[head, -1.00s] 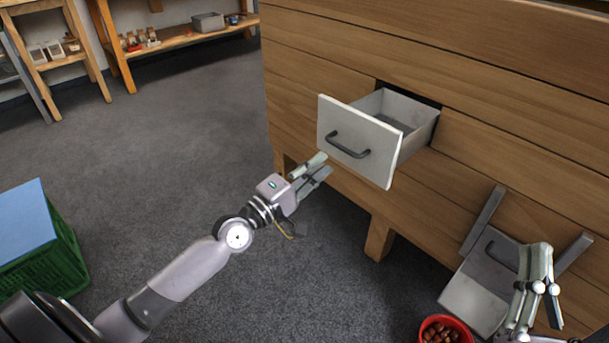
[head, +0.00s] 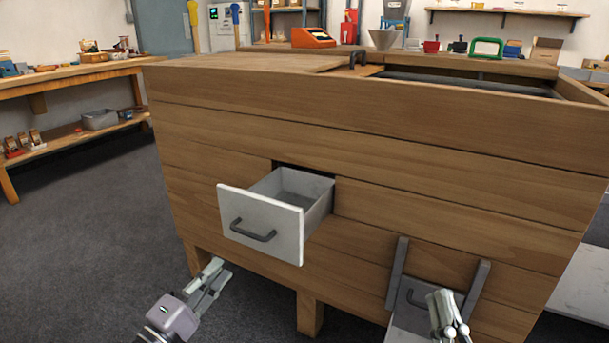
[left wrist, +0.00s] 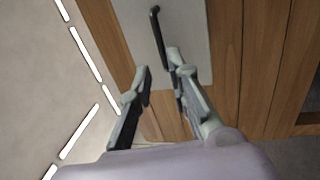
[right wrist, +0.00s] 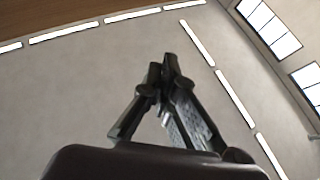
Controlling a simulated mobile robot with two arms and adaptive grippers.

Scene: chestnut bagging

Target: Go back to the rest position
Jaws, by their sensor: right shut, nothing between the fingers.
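My left gripper (head: 217,272) is in the lower left of the head view, below and in front of the pulled-out drawer (head: 285,222). In the left wrist view its two fingers (left wrist: 159,70) stand apart with nothing between them. The drawer's white front and dark handle (left wrist: 157,35) show beyond them. My right gripper (head: 438,297) points up at the lower right of the head view, in front of the chute (head: 408,318). In the right wrist view its fingertips (right wrist: 164,65) meet and hold nothing, with only ceiling behind.
The large wooden cabinet (head: 430,165) fills the middle, with the drawer sticking out. Grey bars (head: 398,270) flank the chute on its front. Open floor (head: 90,240) lies to the left. Shelves (head: 95,70) and a workbench stand behind.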

